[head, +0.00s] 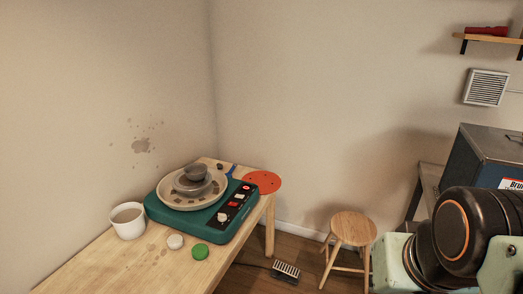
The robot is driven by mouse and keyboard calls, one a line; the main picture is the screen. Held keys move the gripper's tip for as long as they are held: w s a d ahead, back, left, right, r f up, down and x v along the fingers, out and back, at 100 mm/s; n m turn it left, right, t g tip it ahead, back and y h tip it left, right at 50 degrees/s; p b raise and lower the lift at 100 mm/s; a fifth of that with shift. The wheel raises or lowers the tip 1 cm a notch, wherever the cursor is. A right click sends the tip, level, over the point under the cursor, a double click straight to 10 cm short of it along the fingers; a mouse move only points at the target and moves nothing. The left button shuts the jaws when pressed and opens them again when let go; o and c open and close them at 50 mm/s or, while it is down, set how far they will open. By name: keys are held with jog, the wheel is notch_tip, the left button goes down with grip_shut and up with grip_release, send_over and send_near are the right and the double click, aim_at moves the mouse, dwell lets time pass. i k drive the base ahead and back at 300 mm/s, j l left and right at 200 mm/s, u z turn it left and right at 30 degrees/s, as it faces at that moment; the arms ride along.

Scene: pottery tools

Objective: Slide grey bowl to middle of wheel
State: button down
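The pottery wheel is a green machine (222,228) with a round cream splash pan (170,198) on top. A grey wheel head (183,187) shows inside the pan. The small dark grey bowl (196,172) sits upright on it, looking a little toward the far right of its middle; the exact offset is hard to tell from here. My gripper is not in view. Only part of my arm shows at the lower right, well away from the wheel.
The wheel stands on a wooden table (115,262) against the wall. Near it are a white bucket (128,229), a small white pot (175,242), a green disc (200,251) and a red-orange disc (262,182). A wooden stool (353,227) and a pedal (286,271) are on the floor.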

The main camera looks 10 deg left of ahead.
aim_at(195, 172)
jog(key=i+u, duration=0.15)
jog(key=i, duration=0.4)
jog(key=i+l+u, duration=0.15)
jog(key=i, duration=0.4)
jog(key=i+u, duration=0.45)
jog(key=i+l+u, duration=0.2)
jog(key=u, duration=0.25)
jog(key=i, duration=0.1)
